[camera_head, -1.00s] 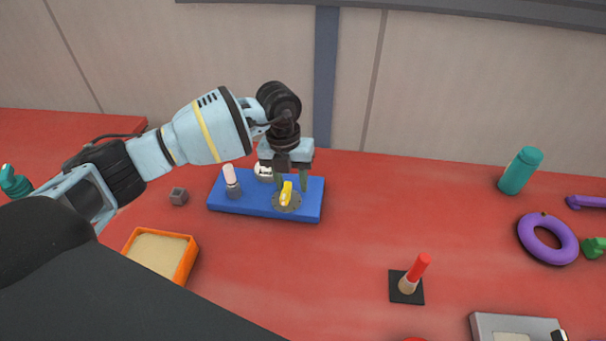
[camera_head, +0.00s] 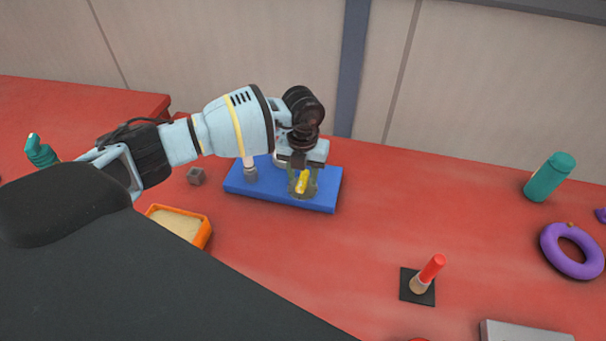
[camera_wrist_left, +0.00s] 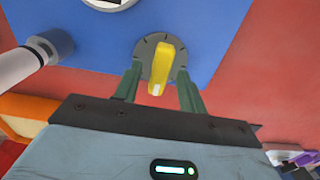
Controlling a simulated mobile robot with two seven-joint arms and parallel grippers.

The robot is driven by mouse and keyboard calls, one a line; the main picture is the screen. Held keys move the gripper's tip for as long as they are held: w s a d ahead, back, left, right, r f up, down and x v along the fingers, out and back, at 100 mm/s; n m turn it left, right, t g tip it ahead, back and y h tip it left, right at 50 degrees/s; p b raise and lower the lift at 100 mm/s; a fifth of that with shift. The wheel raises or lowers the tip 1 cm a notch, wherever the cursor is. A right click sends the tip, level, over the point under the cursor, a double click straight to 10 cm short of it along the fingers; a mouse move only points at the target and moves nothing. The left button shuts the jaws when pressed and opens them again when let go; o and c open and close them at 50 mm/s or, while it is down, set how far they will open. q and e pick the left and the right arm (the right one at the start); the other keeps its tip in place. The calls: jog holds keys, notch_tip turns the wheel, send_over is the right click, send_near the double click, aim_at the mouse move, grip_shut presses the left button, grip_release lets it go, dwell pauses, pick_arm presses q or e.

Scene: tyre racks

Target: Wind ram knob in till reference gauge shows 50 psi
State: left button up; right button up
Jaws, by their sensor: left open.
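A blue board (camera_head: 318,203) lies on the red bench and carries a yellow knob (camera_head: 302,181) on a grey dial disc. The yellow knob (camera_wrist_left: 161,64) also shows in the left wrist view, with tick marks on the disc around it. My left gripper (camera_head: 303,186) points down over the knob. Its two green fingers are open, one on each side of the knob, with gaps visible in the wrist view. A white-topped post (camera_head: 249,169) stands on the board's left. A round gauge (camera_wrist_left: 108,2) is cut off at the wrist view's top edge; its reading cannot be made out. My right gripper is not in view.
An orange tray (camera_head: 204,234) of pale material and a small grey cube (camera_head: 196,176) lie left of the board. A red-handled tool (camera_head: 432,269) stands on a black square. A teal bottle (camera_head: 549,177) and purple ring (camera_head: 572,251) are at right. Bench between is clear.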

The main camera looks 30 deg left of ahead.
pick_arm(q)
jog(key=shift+f, duration=0.3)
grip_shut()
jog(key=shift+m, duration=0.4)
jog(key=m, duration=0.3)
jog(key=shift+m, duration=2.5)
